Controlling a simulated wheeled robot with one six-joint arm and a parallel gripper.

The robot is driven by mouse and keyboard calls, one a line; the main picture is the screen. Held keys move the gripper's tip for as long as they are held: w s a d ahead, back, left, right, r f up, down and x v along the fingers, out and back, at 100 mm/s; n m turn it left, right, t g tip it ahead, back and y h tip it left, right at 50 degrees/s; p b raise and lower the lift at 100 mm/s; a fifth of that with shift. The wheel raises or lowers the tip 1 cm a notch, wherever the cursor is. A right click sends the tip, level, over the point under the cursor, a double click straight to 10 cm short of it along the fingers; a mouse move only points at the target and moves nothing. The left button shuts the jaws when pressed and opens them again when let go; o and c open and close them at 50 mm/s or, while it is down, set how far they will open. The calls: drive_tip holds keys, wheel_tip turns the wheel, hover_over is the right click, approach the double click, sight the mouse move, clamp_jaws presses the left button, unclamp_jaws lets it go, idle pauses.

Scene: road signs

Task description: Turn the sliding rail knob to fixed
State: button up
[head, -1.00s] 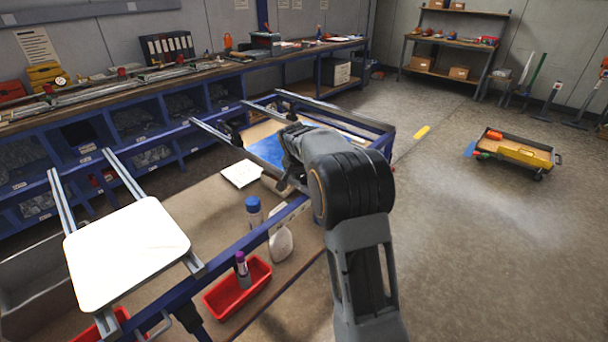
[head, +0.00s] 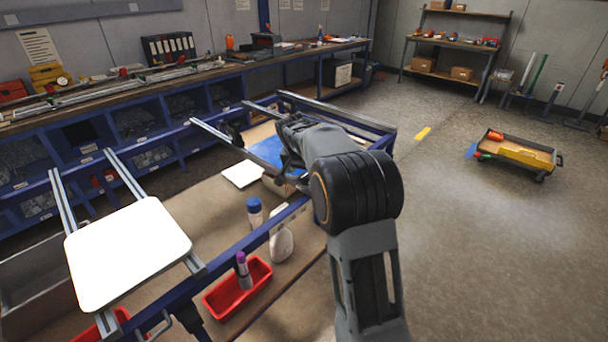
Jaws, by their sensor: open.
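The frame with sliding rails (head: 222,139) stands on the blue workbench, left of my arm. A small dark part (head: 235,134) sits by the rails; I cannot tell if it is the knob, and no knob setting can be read. My gripper (head: 298,182) is mostly hidden by my own arm. Only a small dark part of it shows, low over the bench by the blue panel (head: 266,151). It is open, and I see nothing held. Whether it touches anything is hidden.
A white blank sign plate (head: 128,252) lies across two rails at the left. A blue-capped bottle (head: 255,212), a white bottle (head: 281,244) and a red tray (head: 238,288) are on the near bench. A low cart (head: 518,153) stands on the open floor at the right.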

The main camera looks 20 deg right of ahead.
drive_tip(key=v, duration=1)
drive_tip(key=shift+r, duration=0.3)
drive_tip(key=shift+a, duration=0.1)
drive_tip(key=s+a+f+n+y, duration=0.1)
drive_tip(key=s+a+f+n, duration=0.1)
drive_tip(key=s+f+n, duration=0.3)
drive_tip(key=s+a+f+n+y, duration=0.1)
drive_tip(key=s+a+f+n, duration=0.1)
drive_tip(key=s, duration=0.8)
drive_tip(key=s+a+f+n+y, duration=0.1)
drive_tip(key=s+a, duration=0.3)
drive_tip(key=s, duration=0.7)
drive_tip(key=shift+s+f+n+p, duration=0.2)
drive_tip(key=shift+f+n+p, duration=0.3)
drive_tip(key=shift+f, duration=0.15)
